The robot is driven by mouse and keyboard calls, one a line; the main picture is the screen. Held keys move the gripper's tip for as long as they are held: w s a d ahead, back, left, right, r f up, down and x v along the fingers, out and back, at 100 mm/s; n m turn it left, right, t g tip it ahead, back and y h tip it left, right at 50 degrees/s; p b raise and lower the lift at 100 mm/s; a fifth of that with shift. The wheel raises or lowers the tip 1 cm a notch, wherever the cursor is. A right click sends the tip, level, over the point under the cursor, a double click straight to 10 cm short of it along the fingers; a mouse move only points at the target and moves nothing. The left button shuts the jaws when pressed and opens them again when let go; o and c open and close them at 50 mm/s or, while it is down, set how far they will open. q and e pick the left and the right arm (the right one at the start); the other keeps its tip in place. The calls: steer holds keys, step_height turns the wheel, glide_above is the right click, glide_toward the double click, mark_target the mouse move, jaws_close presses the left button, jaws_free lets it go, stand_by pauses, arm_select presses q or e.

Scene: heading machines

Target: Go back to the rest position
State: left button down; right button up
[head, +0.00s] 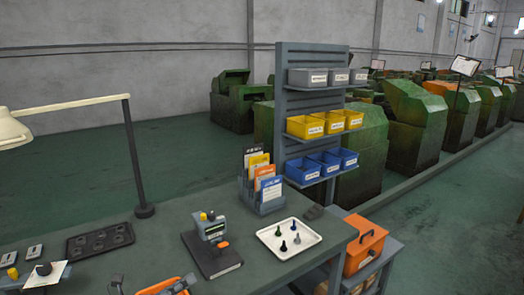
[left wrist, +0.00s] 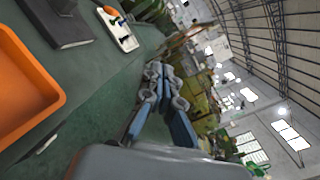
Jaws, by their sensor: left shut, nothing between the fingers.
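My left gripper (head: 117,284) shows only as a small part at the bottom edge of the head view, left of the orange bin. In the left wrist view its blue-padded fingers (left wrist: 158,100) are together and empty, raised above the table. The fingers touch no object that I can see.
The grey worktable (head: 290,262) bears an orange bin (head: 152,290), a dark device (head: 212,258), a white tray (head: 305,241) with several small dark parts, a brochure holder (head: 262,203) and a lamp (head: 137,160). A shelf rack (head: 300,108) with bins stands behind.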

arm_select(q)
steer(key=s+a+f+n+y, duration=0.2)
steer(key=s+f+n+y, duration=0.25)
steer(key=n, duration=0.45)
steer(key=s+a+f+n+g+y, duration=0.1)
steer(key=s+f+n+y, duration=0.3)
steer(key=n, duration=0.6)
steer(key=s+a+f+n+y, duration=0.25)
steer(key=s+n+y, duration=0.25)
steer(key=n, duration=0.4)
steer(key=s+d+f+n+g, duration=0.1)
steer(key=s+f+n+g, duration=0.15)
steer(key=s, duration=0.35)
steer(key=s+d+f+n+g+h, duration=0.1)
steer(key=s+n+g, duration=0.15)
steer(key=s, duration=0.35)
steer(key=s+d+f+n+g, duration=0.2)
steer(key=s+g, duration=0.2)
steer(key=s, duration=0.2)
step_height(320, 180, down, 26)
steer(key=s, duration=0.1)
steer(key=s+a+f+g, duration=0.2)
steer(key=s+a+f, duration=0.1)
steer(key=s+f, duration=1.3)
steer(key=shift+s+a+f+m, duration=0.2)
steer(key=shift+s+m, duration=0.2)
steer(key=shift+s, duration=0.2)
